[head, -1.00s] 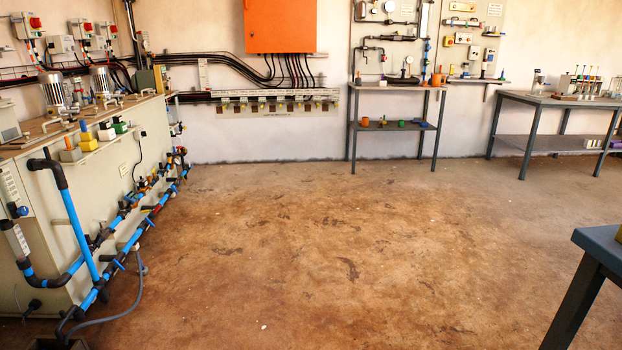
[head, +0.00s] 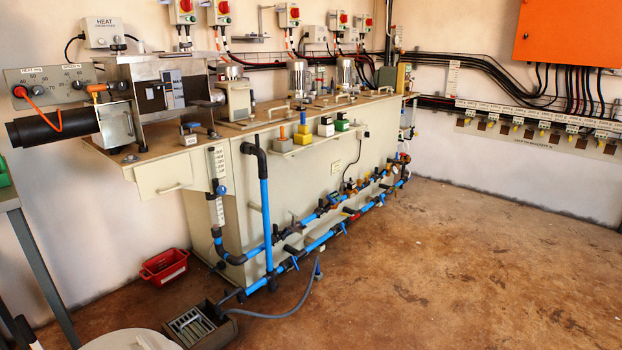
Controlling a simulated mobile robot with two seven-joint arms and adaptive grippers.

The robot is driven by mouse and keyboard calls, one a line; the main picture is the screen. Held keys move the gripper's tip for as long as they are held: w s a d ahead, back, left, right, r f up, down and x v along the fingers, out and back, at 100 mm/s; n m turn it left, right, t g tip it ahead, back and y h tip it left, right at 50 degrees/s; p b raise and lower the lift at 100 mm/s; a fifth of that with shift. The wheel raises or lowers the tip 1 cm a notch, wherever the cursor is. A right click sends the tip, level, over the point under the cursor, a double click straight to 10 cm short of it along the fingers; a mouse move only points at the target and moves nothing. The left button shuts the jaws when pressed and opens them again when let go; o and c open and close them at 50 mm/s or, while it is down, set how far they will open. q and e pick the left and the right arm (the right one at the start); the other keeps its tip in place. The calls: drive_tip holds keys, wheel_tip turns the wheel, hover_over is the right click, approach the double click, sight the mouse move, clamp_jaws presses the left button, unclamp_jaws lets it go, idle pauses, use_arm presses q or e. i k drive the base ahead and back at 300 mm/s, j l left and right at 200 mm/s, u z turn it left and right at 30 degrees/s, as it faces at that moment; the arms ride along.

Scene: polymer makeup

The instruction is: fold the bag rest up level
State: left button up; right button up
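A cream panel with a small bar handle (head: 163,177) hangs below the front edge of the wooden bench top, at the left end of the long cream unit (head: 300,185). It looks tilted down and may be the bag rest, but I see no readable label on it. Above it on the bench stands a metal hopper-like machine (head: 160,88) with a dark cylinder (head: 55,126) sticking out to the left. Neither of my grippers is in view.
Blue pipes (head: 266,220) with valves run along the unit's front. A red bin (head: 164,266), a grey grated box (head: 200,325) and a grey hose (head: 285,310) are on the floor. A table edge (head: 8,200) stands at far left. The floor at right is clear.

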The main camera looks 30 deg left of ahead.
sight(157, 178)
drive_tip(key=i+l+u, duration=0.1)
drive_tip(key=i+u, duration=0.2)
drive_tip(key=u, duration=0.15)
drive_tip(key=i+l+u, duration=0.2)
drive_tip(key=u, duration=0.25)
drive_tip(key=i+l+u, duration=0.4)
drive_tip(key=k+j, duration=0.1)
